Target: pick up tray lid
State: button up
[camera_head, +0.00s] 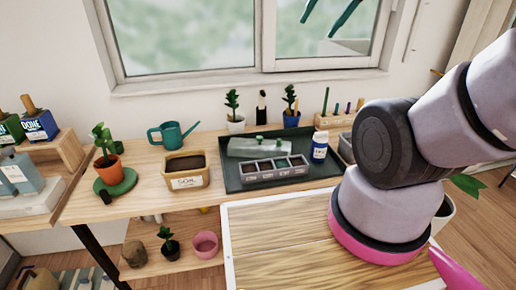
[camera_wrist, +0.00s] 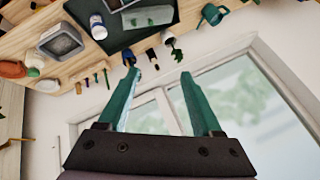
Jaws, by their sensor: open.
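The tray lid appears to be the pale, translucent piece (camera_head: 255,147) lying at the back of the dark tray (camera_head: 232,180), behind a grey row of seedling cells (camera_head: 273,171). In the wrist view, a pale piece, likely the lid (camera_wrist: 147,17), shows at the top on the dark tray (camera_wrist: 120,42). My gripper's teal fingers (camera_head: 317,28) are at the top of the head view, in front of the window, high above and away from the tray. The fingers (camera_wrist: 160,75) are spread apart with nothing between them.
A white bottle (camera_head: 319,147) stands at the tray's right end. Potted plants (camera_head: 235,115) stand behind the tray. A soil box (camera_head: 186,171) and teal watering can (camera_head: 172,134) are to its left. A wooden panel (camera_head: 280,235) lies in front.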

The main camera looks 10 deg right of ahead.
jog(key=w+a+f+m+g+y, duration=0.1)
jog(key=w+a+f+m+y, duration=0.15)
jog(key=w, duration=0.25)
jog(key=w+a+f+m+y, duration=0.1)
jog(key=w+a+f+m, duration=0.2)
jog(key=w+m, duration=0.15)
jog(key=m+g+h, duration=0.2)
jog(key=m+h, duration=0.2)
jog(key=m, duration=1.5)
send_over(260, 137)
jog(key=s+d, duration=0.2)
jog(key=s, duration=0.1)
jog(key=f, duration=3.3)
jog(key=shift+w+a+f, duration=0.15)
jog(key=shift+a+f, duration=0.1)
jog(key=shift+w+a+x, duration=0.15)
jog(key=shift+x, duration=1.45)
jog(key=shift+w+a+x, duration=0.15)
jog(key=shift+w+x, duration=0.05)
jog(key=shift+x, duration=1.35)
jog(key=shift+r, duration=0.15)
grip_shut()
